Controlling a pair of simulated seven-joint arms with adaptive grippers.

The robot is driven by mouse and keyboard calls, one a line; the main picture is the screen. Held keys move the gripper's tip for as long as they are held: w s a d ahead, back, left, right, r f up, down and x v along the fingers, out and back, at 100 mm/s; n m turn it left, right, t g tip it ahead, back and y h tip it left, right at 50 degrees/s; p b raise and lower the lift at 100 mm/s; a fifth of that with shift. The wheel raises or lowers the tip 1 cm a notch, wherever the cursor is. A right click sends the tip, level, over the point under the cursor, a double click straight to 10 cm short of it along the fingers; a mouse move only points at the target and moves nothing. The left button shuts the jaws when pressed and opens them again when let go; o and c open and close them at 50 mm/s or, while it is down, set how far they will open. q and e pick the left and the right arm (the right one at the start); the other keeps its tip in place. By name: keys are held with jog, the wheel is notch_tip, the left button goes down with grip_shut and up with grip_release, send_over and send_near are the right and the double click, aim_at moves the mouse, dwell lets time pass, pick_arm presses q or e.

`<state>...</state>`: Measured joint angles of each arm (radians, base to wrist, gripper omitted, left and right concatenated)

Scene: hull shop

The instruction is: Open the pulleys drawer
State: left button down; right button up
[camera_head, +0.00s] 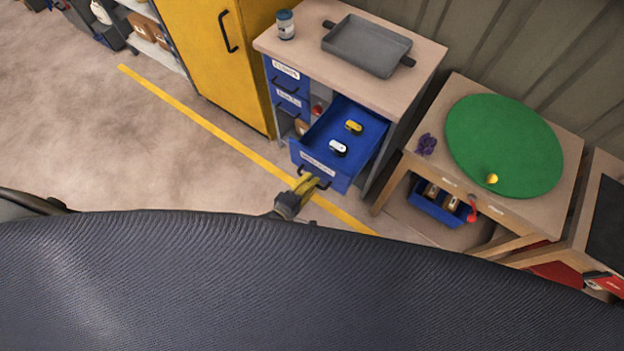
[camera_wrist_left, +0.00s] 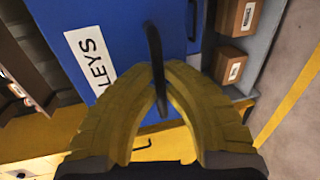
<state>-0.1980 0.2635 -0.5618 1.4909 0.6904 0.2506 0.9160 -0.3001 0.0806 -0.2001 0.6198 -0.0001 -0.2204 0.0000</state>
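The pulleys drawer (camera_head: 318,158) is blue and stands pulled out from the workbench in the head view. A yellow-and-black pulley block (camera_head: 353,127) and a white-and-black one (camera_head: 338,147) lie in it. In the left wrist view its blue front (camera_wrist_left: 105,25) carries a white label (camera_wrist_left: 88,58) reading "LEYS", partly cut off. My left gripper (camera_head: 307,183) is at the drawer's front. In the left wrist view its yellow fingers (camera_wrist_left: 160,80) are closed around the dark handle (camera_wrist_left: 154,45). My right gripper is not in view.
The workbench (camera_head: 415,88) carries a grey tray (camera_head: 367,45) and a jar (camera_head: 285,24). Several blue drawers sit at its left, with a yellow cabinet (camera_head: 205,45) beside it. A table with a green disc (camera_head: 503,145) stands to the right. The floor at left is clear.

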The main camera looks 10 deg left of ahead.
pick_arm(q)
jog(key=c, duration=1.5)
grip_release()
jog(key=v, duration=1.2)
jog(key=shift+d, duration=0.1)
